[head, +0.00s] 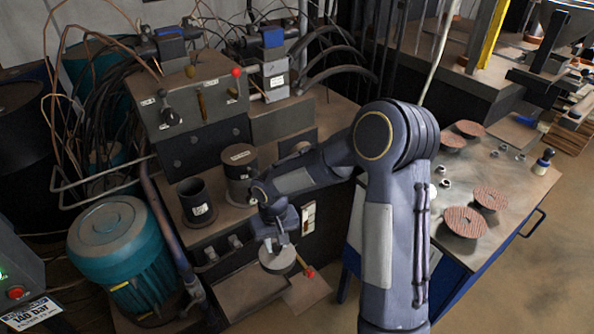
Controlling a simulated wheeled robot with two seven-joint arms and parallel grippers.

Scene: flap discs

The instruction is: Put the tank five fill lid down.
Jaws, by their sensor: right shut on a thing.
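My right arm comes in from the right, and its gripper (277,244) points down, shut on the fill lid. The lid (276,262) is a round, pale grey disc, held roughly level. It shows over the flat ledge at the front of the hydraulic unit; I cannot tell whether it touches the ledge. An open dark fill neck (197,207) with a small white label stands on the tank top (222,217), to the left of the gripper. My left gripper is not in view.
A dark capped cylinder (238,160) stands beside the open neck. A teal motor (116,241) is at the left. A valve block (188,98) with levers and hoses rises behind. On the right, a bench (497,177) carries several reddish flap discs (464,221) and nuts.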

